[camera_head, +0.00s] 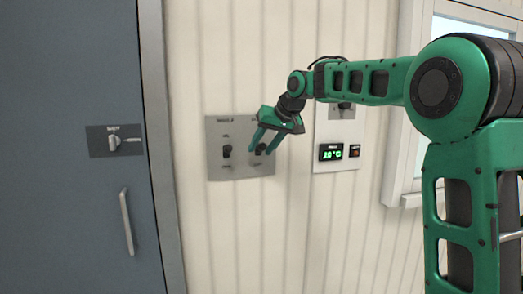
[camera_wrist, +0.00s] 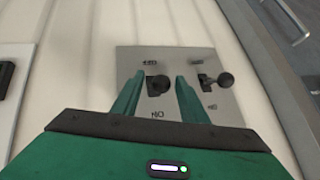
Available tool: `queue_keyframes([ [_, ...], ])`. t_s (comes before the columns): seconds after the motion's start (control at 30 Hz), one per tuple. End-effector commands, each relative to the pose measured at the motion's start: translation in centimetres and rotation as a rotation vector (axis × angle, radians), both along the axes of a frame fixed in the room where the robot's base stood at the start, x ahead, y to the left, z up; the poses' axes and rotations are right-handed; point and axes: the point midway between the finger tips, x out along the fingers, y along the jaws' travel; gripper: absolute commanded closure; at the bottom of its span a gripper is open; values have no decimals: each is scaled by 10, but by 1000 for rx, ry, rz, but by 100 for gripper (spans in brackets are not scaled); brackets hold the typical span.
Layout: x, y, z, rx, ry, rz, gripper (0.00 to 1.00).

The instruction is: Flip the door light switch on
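A grey wall panel (camera_head: 213,130) beside the door carries two black toggle switches. It also shows in the wrist view (camera_wrist: 190,60). The door-side switch (camera_head: 227,151) also appears in the wrist view (camera_wrist: 222,79), with its knob pointing right there, outside my fingers. The other switch (camera_wrist: 157,86) lies between my fingertips in the wrist view. My gripper (camera_head: 264,147) is open, with its two fingers (camera_wrist: 160,78) on either side of that switch. I cannot tell whether they touch it. The panel labels are too blurred to read.
A blue-grey door (camera_head: 70,220) with a latch plate (camera_head: 100,141) and a bar handle (camera_head: 127,222) is at left. A second panel (camera_head: 335,130) with a green temperature display (camera_head: 331,152) is right of the switches. A window frame (camera_head: 410,120) stands farther right.

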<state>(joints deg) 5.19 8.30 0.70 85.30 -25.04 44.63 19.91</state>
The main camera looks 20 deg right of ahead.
Motion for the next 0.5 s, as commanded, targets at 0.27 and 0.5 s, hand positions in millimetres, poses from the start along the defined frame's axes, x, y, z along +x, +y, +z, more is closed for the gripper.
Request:
queue_keyframes([
  [0.27,-6,-3,7,0,0,0,60],
  [0.5,-31,-14,39,-1,-2,-1,60],
])
